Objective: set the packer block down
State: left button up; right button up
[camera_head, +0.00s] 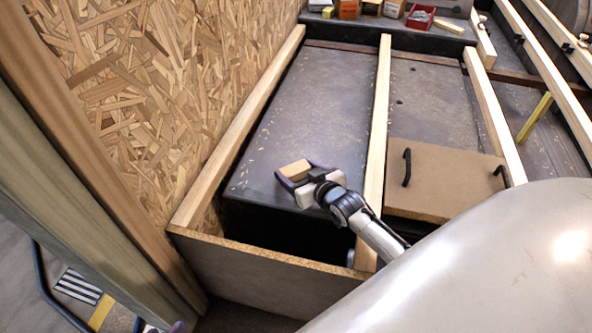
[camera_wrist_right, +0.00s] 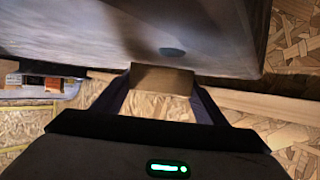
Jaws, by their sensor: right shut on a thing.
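The packer block (camera_head: 294,169) is a small light-brown wooden piece. My right gripper (camera_head: 295,173) is shut on it, with one dark finger on each side. In the head view the block shows over the near end of the dark grey wheel arch top (camera_head: 310,120), close to its front edge. I cannot tell whether it touches that surface. In the right wrist view the block (camera_wrist_right: 162,80) sits between the fingers, with the grey arch surface (camera_wrist_right: 100,35) beyond it. My left gripper is not in view.
Wooden battens (camera_head: 377,130) run lengthwise on both sides of the arch. A chipboard wall (camera_head: 170,90) stands at the left. A dark gap opens behind the front board (camera_head: 270,285). A brown panel with black handles (camera_head: 435,185) lies right. Small boxes (camera_head: 348,9) stand at the back.

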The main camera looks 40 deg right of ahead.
jog(key=shift+f, duration=0.45)
jog(key=o, duration=1.2)
jog(key=shift+o, duration=0.2)
